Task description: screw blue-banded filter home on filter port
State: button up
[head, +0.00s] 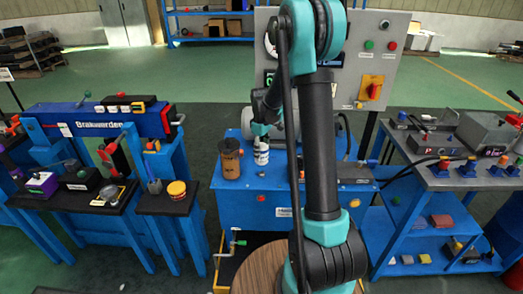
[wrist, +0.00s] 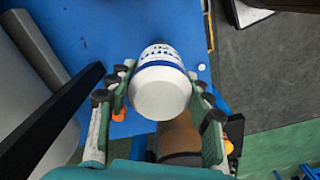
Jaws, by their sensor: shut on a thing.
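The blue-banded filter (head: 261,157) is a white canister with blue bands and lettering. It is upright at the blue bench top (head: 242,196), just right of a brown canister (head: 230,162). In the wrist view the filter (wrist: 160,92) sits between the two fingers of my gripper (wrist: 158,82), which is shut on its sides. My gripper (head: 262,132) reaches it from above in the head view. The filter port is hidden; I cannot tell whether the filter touches it.
The brown canister also shows close below the filter in the wrist view (wrist: 180,138). A grey control panel (head: 375,62) rises behind the bench. A left stand (head: 95,125) and a right bench (head: 450,172) carry tools and parts. Green floor lies behind.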

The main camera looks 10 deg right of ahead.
aim_at(262, 163)
jog(key=shift+f, duration=2.35)
jog(key=shift+f, duration=0.85)
jog(key=m, duration=0.4)
jog(key=shift+m, duration=0.7)
jog(key=m, duration=0.3)
jog(key=shift+m, duration=1)
